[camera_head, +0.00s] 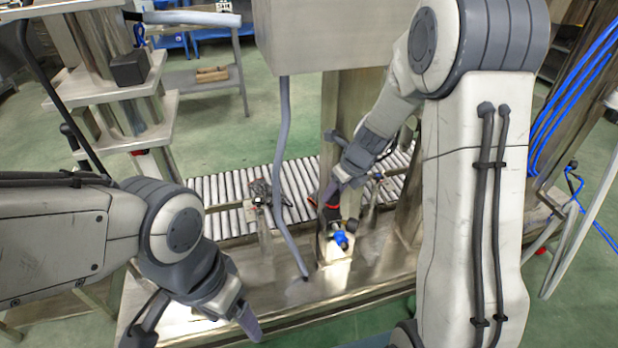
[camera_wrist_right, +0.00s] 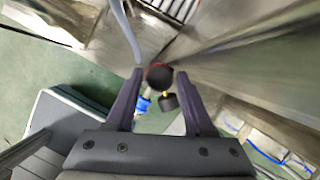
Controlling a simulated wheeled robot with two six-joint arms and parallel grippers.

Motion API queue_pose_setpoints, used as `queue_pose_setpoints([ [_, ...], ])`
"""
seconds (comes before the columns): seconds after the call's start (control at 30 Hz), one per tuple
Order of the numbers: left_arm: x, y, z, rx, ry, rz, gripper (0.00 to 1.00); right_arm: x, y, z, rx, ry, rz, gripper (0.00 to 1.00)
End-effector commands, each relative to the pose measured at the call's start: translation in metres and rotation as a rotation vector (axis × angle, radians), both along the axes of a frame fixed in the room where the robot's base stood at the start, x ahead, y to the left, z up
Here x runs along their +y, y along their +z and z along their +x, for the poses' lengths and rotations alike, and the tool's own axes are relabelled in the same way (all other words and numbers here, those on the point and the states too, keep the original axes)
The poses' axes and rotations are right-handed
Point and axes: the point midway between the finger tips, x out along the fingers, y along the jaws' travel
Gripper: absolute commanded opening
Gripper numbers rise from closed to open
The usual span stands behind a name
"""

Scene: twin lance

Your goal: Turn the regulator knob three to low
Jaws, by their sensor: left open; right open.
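A regulator with a dark round knob and a red ring (camera_wrist_right: 158,74) is at the top middle of the right wrist view. A blue part (camera_wrist_right: 143,104) and a black round part (camera_wrist_right: 168,102) show beneath the knob. In the head view the blue part (camera_head: 341,239) sits at the foot of the metal post. My right gripper (camera_head: 329,197) is open and points down at the knob, with its fingers (camera_wrist_right: 159,76) on either side of it; I cannot tell whether they touch it. My left gripper (camera_head: 249,325) hangs low, away from the regulator. The knob's setting cannot be read.
A roller conveyor (camera_head: 235,190) runs behind the steel bench (camera_head: 280,290). A grey hose (camera_head: 284,170) hangs down left of the regulator, and a metal post (camera_head: 352,105) stands close by it. Another fitting (camera_head: 258,190) is further left.

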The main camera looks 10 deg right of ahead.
Motion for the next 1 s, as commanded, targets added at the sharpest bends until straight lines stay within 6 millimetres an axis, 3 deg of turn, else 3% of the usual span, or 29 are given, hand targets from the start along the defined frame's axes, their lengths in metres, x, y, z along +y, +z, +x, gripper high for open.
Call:
queue_pose_setpoints([
  [0.07,0.0,0.003,0.0,0.0,0.0,0.0,0.78,0.001,0.003,-0.001,-0.001,-0.06,0.0,0.53],
  [0.1,0.0,0.011,0.0,0.0,0.0,0.0,0.78,-0.002,0.016,-0.004,-0.004,-0.058,0.001,0.53],
  [0.57,0.0,0.055,0.0,0.0,0.0,0.0,0.78,-0.016,0.102,-0.037,-0.005,-0.055,0.0,0.53],
  [1.0,0.0,0.086,0.0,0.0,0.0,0.0,0.78,0.054,0.146,-0.07,-0.039,0.535,-0.137,0.53],
])
